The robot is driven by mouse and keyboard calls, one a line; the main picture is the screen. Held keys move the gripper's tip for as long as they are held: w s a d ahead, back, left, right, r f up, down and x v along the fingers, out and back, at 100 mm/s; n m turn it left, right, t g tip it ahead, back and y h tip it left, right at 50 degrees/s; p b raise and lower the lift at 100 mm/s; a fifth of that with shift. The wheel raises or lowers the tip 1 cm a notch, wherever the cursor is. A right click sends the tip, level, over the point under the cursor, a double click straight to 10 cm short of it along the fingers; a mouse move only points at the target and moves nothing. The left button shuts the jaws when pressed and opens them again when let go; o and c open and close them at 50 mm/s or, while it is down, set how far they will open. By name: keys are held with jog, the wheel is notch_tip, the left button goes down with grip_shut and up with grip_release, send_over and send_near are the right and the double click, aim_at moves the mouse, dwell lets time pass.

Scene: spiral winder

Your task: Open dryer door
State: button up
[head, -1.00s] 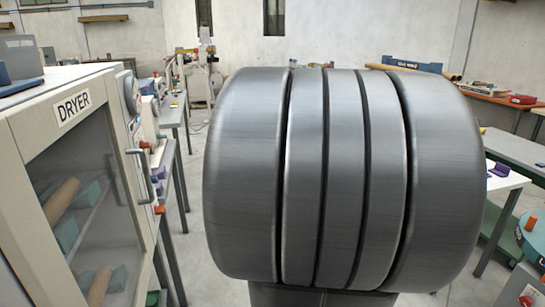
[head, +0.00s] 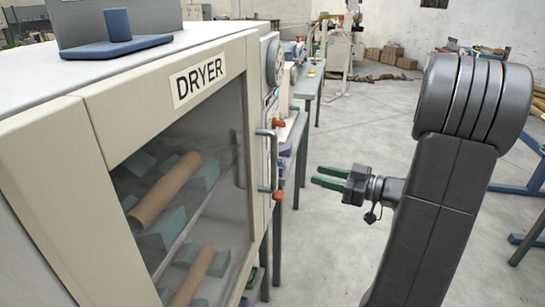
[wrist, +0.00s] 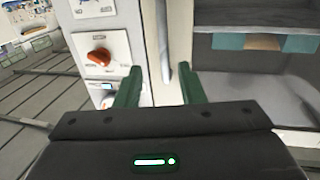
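The dryer (head: 65,110) is a cream cabinet on the left in the head view, with a "DRYER" label and a glass door (head: 195,190) that is closed. Its vertical metal handle (head: 273,162) is on the door's right edge. My gripper (head: 318,176) has green fingers and is to the right of the handle, apart from it and pointing at it. In the wrist view the two fingers (wrist: 158,88) are spread with nothing between them. The handle (wrist: 167,55) shows there beyond the fingertips, roughly between them.
Inside the dryer, cardboard tubes (head: 165,190) lie on teal supports. A control panel with red knobs (wrist: 99,55) is beside the door. A blue object (head: 120,38) stands on the dryer's top. Tables (head: 310,82) stand behind; the grey floor right of the dryer is open.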

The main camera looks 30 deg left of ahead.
jog(key=p, duration=0.2)
send_over(274, 186)
jog(key=shift+w+a, duration=0.25)
jog(key=shift+w, duration=0.1)
jog(key=shift+c, duration=0.3)
grip_shut()
